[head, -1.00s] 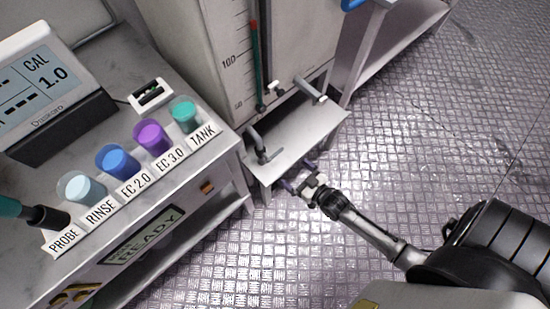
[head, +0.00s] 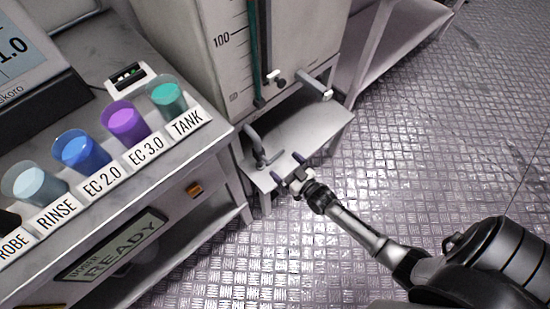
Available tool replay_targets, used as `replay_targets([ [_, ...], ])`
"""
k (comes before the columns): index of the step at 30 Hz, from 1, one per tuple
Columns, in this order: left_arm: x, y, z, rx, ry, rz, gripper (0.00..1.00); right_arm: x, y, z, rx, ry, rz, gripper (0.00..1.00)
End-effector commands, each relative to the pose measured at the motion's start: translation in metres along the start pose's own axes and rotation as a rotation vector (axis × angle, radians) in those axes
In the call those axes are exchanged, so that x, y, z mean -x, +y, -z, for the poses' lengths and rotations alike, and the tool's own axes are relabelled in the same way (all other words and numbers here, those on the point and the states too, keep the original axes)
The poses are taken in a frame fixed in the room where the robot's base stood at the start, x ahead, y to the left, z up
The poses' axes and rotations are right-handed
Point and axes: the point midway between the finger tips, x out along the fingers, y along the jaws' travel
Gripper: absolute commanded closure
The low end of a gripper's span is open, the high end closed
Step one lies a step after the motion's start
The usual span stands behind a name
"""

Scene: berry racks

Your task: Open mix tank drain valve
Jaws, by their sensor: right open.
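The mix tank (head: 290,35) is a pale box with a level scale and a teal sight tube (head: 252,45). Low on its front are a small fitting with a white and black knob (head: 275,77) and a short horizontal pipe with a white end (head: 316,86). A bent grey pipe with a small lever-like piece (head: 258,150) stands at the left of the low shelf; which part is the drain valve is not clear. My right gripper (head: 286,168) is open and empty at the shelf's front edge, just right of the bent pipe. My left gripper is not in view.
The low metal shelf (head: 310,125) is mostly bare. Metal floor (head: 440,130) is open at right.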

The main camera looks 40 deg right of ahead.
Motion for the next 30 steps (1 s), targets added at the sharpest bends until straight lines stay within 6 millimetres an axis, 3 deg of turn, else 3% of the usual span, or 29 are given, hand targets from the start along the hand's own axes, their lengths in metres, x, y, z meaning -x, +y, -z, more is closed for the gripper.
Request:
replay_targets([
  [6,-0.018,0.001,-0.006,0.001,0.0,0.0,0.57,-0.034,0.0,-0.002,0.001,0.002,0.0,0.0],
  [12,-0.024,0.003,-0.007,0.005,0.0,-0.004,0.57,-0.051,0.0,-0.002,0.001,0.0,0.0,0.0],
  [25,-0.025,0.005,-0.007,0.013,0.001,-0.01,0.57,-0.056,0.0,0.0,0.001,-0.001,0.0,0.0],
  [30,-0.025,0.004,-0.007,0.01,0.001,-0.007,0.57,-0.056,0.0,0.0,0.001,-0.001,0.0,0.14],
])
